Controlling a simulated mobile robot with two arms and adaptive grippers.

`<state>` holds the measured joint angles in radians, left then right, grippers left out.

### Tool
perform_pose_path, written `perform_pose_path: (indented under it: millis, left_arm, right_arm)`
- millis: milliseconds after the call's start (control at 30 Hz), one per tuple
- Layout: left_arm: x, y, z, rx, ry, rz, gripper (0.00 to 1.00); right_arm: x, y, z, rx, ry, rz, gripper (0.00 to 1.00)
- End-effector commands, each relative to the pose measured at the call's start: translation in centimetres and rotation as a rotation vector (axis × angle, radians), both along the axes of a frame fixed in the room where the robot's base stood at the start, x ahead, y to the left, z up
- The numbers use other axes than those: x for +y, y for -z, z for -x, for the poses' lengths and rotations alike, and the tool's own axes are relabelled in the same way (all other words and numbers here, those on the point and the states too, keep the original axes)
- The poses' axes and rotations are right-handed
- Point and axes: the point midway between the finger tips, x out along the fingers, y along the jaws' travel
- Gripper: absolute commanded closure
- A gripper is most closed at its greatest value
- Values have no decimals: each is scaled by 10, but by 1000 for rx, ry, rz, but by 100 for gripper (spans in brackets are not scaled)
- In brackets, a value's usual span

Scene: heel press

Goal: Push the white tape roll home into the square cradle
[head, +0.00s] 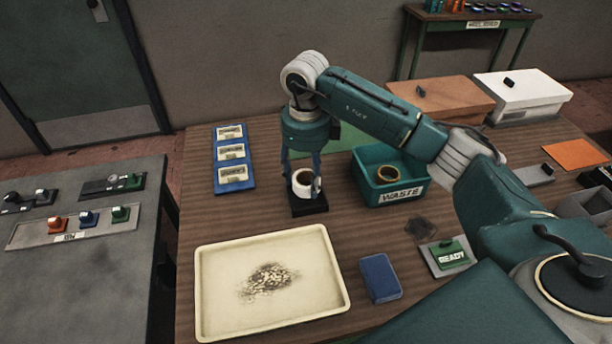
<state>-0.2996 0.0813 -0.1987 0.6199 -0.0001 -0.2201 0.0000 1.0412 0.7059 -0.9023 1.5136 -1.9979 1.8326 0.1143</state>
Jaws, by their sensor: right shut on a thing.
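In the head view the white tape roll (304,181) stands at the black square cradle (309,207) on the wooden table. My right gripper (302,178) comes down from above, with its teal fingers on either side of the roll and shut on it. The roll's lower part is at the cradle's top; I cannot tell how deep it sits. The roll's opening faces up and toward me. My left gripper does not show.
A teal WASTE bin (389,178) holding a yellow ring (380,183) stands close right of the cradle. A cream tray (271,283) with debris lies in front. Blue labelled cards (232,157) lie left. A blue block (380,278) and green READY button (447,253) are front right.

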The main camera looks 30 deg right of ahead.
Motion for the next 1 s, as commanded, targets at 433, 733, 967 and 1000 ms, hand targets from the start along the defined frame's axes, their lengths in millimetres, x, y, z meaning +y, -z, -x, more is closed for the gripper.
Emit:
perform_pose_path:
  millis: [433, 733, 967, 1000]
  left_arm:
    - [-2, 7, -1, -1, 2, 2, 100]
    - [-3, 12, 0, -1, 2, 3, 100]
    - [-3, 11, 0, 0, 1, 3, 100]
    - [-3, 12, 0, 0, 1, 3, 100]
  right_arm:
    - [0, 8, 0, -1, 1, 0, 78]
    - [0, 14, 0, -2, 1, -1, 78]
    - [0, 14, 0, -1, 1, 0, 78]
    - [0, 14, 0, -1, 1, 0, 78]
